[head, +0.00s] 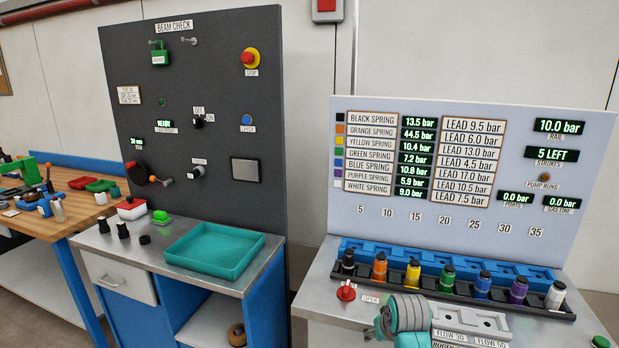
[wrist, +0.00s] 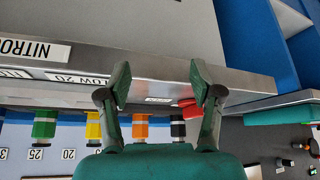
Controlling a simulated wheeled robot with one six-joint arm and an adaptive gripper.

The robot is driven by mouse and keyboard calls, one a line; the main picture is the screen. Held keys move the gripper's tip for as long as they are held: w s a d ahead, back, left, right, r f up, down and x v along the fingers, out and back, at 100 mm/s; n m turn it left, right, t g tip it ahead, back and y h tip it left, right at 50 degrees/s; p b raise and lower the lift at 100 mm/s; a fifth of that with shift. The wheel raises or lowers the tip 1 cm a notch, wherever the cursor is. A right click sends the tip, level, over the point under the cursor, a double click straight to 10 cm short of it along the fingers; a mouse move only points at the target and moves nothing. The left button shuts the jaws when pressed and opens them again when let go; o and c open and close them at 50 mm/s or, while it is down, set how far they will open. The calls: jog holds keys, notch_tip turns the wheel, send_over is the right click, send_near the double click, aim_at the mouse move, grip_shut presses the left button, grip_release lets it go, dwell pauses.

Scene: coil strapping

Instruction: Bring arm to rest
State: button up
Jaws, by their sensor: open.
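My gripper (wrist: 161,76) shows in the wrist view, with its two green fingers spread wide apart and nothing between them. That view is turned upside down and looks past the metal bench edge (wrist: 235,88). A red knob (wrist: 188,104) shows close to one finger in the picture, and I cannot tell the distance. In the head view, a grey-green rounded part of my arm shows at the bottom, in front of the right bench. The fingers cannot be made out there.
The right bench carries a blue rack (head: 450,262) with several coloured bottles, the red knob (head: 346,291) and a tall label panel (head: 470,180). The left bench holds a green tray (head: 214,250) before a dark panel (head: 210,80). A gap separates the benches.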

jog(key=s+f+t, duration=0.2)
jog(key=s+f, duration=0.7)
jog(key=s, duration=0.6)
jog(key=s+f+t, duration=0.2)
jog(key=s+f, duration=0.6)
jog(key=s, duration=0.6)
jog(key=s+r+t, duration=0.2)
jog(key=s+r, duration=0.7)
jog(key=s, duration=0.5)
jog(key=s+r+t, duration=0.2)
jog(key=s+r, duration=0.7)
jog(key=s, duration=0.5)
jog(key=shift+s+r+m+t, duration=0.3)
jog(key=shift+s+r+t, duration=0.05)
jog(key=shift+s+t, duration=0.05)
jog(key=shift+a, duration=0.1)
